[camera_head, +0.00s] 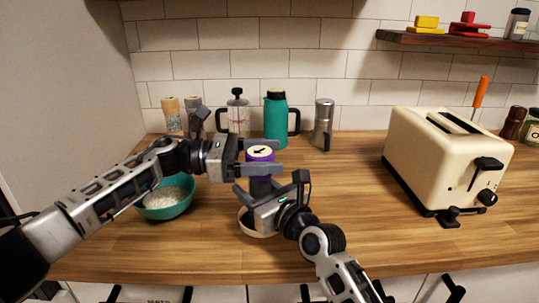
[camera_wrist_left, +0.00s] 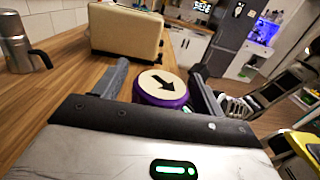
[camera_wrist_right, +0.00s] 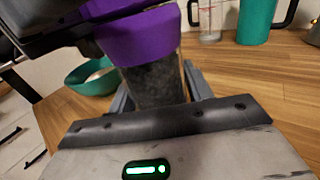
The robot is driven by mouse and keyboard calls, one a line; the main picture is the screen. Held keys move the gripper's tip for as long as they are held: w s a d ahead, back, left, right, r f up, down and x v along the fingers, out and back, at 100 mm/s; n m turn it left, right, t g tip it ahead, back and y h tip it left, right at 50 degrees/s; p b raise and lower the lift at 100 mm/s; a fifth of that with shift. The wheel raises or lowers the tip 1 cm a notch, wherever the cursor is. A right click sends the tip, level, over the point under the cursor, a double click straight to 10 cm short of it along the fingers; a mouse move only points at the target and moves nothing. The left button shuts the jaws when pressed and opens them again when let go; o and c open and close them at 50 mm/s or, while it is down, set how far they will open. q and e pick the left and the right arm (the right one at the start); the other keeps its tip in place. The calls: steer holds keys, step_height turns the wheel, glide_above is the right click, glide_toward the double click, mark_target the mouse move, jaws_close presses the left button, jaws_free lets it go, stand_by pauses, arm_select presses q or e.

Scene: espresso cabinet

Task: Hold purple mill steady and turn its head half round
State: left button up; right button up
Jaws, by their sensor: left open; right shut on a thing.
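The purple mill (camera_head: 260,153) stands upright near the middle of the counter. Its purple head has a cream top with a black arrow, which points to the lower right in the left wrist view (camera_wrist_left: 162,85). My left gripper (camera_head: 275,157) is open, with one finger on each side of the head and visible gaps in the left wrist view. My right gripper (camera_head: 268,188) is shut on the mill's dark grey body, below the purple head. The right wrist view shows the body (camera_wrist_right: 155,85) between its fingers. The mill's base is hidden by my right gripper.
A teal bowl of white grains (camera_head: 150,212) stands left, under my left arm. A cream dish (camera_head: 260,233) lies in front of the mill, partly hidden. A French press (camera_head: 238,113), teal jug (camera_head: 276,122) and metal pot (camera_head: 323,125) stand behind. A cream toaster (camera_head: 435,160) stands right.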

arm_select(q)
steer(key=a, duration=1.1)
steer(key=shift+a, duration=0.2)
arm_select(e)
steer(key=o, duration=1.4)
